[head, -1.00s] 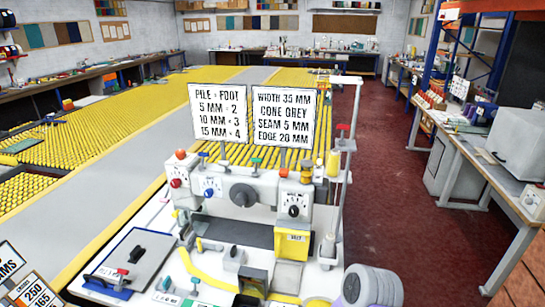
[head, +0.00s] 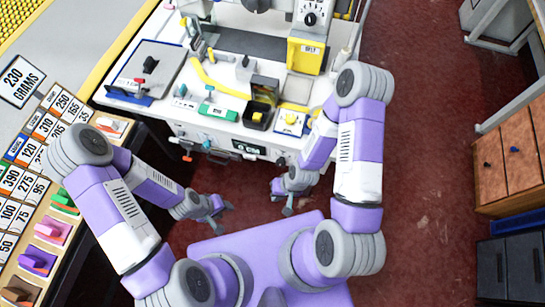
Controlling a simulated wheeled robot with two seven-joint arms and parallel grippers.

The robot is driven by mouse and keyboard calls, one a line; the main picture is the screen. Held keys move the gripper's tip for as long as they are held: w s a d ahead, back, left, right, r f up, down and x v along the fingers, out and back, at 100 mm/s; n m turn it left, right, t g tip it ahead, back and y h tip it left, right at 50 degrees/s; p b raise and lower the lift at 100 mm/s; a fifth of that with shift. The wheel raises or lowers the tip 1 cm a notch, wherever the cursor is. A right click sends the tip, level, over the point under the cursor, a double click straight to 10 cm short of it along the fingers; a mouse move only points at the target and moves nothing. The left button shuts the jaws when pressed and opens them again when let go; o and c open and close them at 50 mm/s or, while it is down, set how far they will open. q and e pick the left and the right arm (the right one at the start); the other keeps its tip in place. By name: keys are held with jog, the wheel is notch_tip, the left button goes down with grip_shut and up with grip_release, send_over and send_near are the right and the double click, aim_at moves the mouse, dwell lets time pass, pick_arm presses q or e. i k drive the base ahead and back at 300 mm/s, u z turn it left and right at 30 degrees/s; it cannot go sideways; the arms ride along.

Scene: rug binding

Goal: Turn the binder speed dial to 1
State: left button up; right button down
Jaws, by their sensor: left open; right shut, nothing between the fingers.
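The binding machine (head: 225,14) stands at the top of the head view, its upper part cut off by the frame. A black dial (head: 311,18) with marks around it sits on the machine's white right-hand face; its labels are too small to read, so I cannot tell whether it is the speed dial or where it points. My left gripper (head: 221,216) is open and empty, in front of the machine's bench and well below the dial in the picture. My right gripper (head: 287,211) is shut and empty, also in front of the bench, apart from everything.
The bench front (head: 200,139) carries small knobs and a dark display (head: 249,148). A rack of number cards (head: 45,127) is at left. Wooden drawers (head: 508,160) stand at right; red floor between is clear.

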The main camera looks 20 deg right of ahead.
aim_at(280, 162)
jog(key=u, duration=0.25)
jog(key=k, duration=0.3)
jog(key=z, duration=0.8)
jog(key=k, duration=0.95)
jog(key=u, duration=0.75)
jog(key=i, duration=1.1)
jog(key=z, duration=0.65)
